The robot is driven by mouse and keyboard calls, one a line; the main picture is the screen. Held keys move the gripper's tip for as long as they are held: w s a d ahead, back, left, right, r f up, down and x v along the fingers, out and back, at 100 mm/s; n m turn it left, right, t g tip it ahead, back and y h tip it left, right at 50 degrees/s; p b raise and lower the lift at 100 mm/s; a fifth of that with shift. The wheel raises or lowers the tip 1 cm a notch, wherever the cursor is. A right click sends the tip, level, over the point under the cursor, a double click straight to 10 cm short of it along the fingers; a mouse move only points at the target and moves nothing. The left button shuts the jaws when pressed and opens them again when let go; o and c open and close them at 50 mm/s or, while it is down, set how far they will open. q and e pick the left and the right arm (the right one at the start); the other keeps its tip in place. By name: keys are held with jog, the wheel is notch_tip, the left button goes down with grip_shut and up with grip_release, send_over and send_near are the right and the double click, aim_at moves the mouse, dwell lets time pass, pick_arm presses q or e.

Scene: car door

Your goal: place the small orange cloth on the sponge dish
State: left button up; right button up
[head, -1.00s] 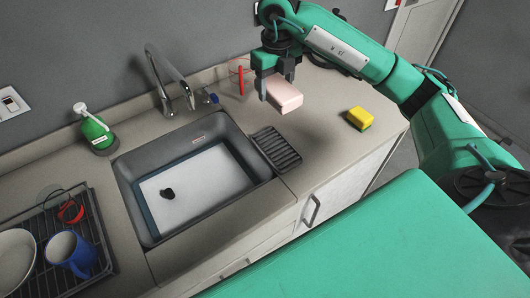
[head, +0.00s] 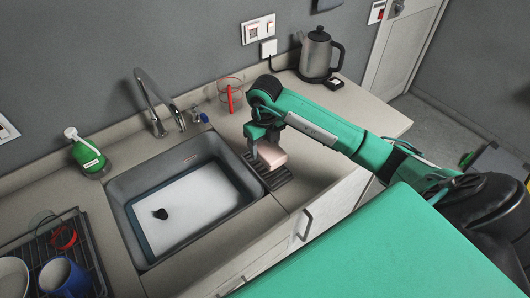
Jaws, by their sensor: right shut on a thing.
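The small cloth (head: 272,155) looks like a thick pale pink-orange block. My right gripper (head: 261,148) is shut on it. The sponge dish (head: 276,182) is a dark ribbed tray at the right edge of the sink. The cloth is over the back part of the dish; I cannot tell whether it touches the dish. The gripper points down and hides part of the cloth and the dish's far end. My left gripper is not in view.
The sink (head: 185,205) lies just left of the dish, with a tap (head: 160,105) behind it. A clear cup with a red item (head: 230,95) and a kettle (head: 316,55) stand at the back. A drying rack (head: 85,245) is at far left.

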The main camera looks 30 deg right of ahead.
aim_at(265, 145)
notch_tip(265, 145, down, 4)
jog(key=shift+f+p, duration=0.1)
jog(key=shift+p, duration=0.45)
jog(key=shift+f, duration=0.1)
jog(key=shift+f, duration=0.15)
jog(key=o, duration=0.9)
notch_tip(265, 145, up, 11)
jog(key=b, duration=0.3)
jog(key=shift+r, duration=0.7)
